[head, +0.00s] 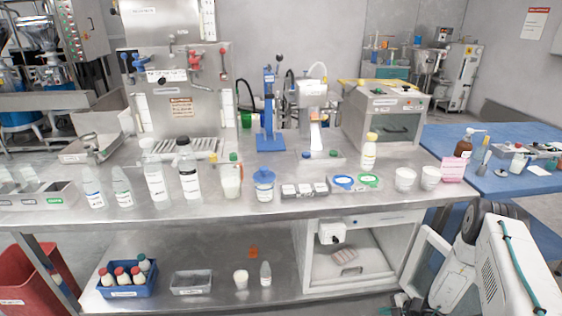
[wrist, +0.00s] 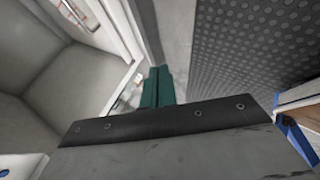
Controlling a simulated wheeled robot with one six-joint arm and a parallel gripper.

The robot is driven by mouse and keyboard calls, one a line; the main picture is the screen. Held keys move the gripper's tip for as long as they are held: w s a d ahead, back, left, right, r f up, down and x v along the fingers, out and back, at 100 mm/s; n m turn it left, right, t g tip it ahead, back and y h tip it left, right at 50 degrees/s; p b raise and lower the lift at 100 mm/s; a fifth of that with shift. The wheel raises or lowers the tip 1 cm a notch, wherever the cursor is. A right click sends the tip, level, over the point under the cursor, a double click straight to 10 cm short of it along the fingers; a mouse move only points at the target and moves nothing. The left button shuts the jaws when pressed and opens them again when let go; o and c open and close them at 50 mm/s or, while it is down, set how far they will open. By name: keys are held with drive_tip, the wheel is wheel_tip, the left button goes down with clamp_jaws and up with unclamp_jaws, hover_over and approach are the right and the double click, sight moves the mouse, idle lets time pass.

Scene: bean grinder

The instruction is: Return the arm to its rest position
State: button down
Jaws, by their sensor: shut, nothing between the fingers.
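My gripper (wrist: 158,88) shows in the wrist view as two dark green fingers side by side, shut with nothing between them. In that view it sits next to pale cabinet-like walls on the left and a dark dotted surface on the right. In the head view my white arm stands at the lower right, in front of the bench. Its end hangs low near the open cabinet door (head: 427,262), and the fingertips cannot be made out clearly there.
A steel bench (head: 330,205) holds several bottles, cups and machines. Under its right part is an open white cabinet (head: 350,262). A blue table (head: 500,180) stands right of the bench. A red bin (head: 30,280) is at the lower left.

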drive_tip(key=s+a+r+n+g+y, duration=0.1)
drive_tip(key=s+a+r+n+g, duration=0.2)
drive_tip(key=r+n, duration=0.9)
drive_tip(key=s+a+r+n+g, duration=0.2)
drive_tip(key=s+a+r+n, duration=0.15)
drive_tip(key=r+n, duration=0.8)
drive_tip(key=s+a+r+n+g+y, duration=0.1)
drive_tip(key=s+a+r+n+g, duration=0.15)
drive_tip(key=r+n, duration=0.95)
drive_tip(key=s+a+r+n+t+h, duration=0.1)
drive_tip(key=s+r+n+h, duration=0.1)
drive_tip(key=s+r+n, duration=0.3)
drive_tip(key=s+a+r+n+t+h, duration=0.1)
drive_tip(key=s+r+n, duration=0.4)
drive_tip(key=s+r, duration=0.6)
drive_tip(key=s+a+r+n+t+h, duration=0.1)
drive_tip(key=s+r+n+h, duration=0.4)
drive_tip(key=r, duration=1.2)
drive_tip(key=shift+s+a+r, duration=0.25)
drive_tip(key=shift+s+a, duration=0.45)
drive_tip(key=shift+s, duration=1.25)
drive_tip(key=shift+t, duration=0.25)
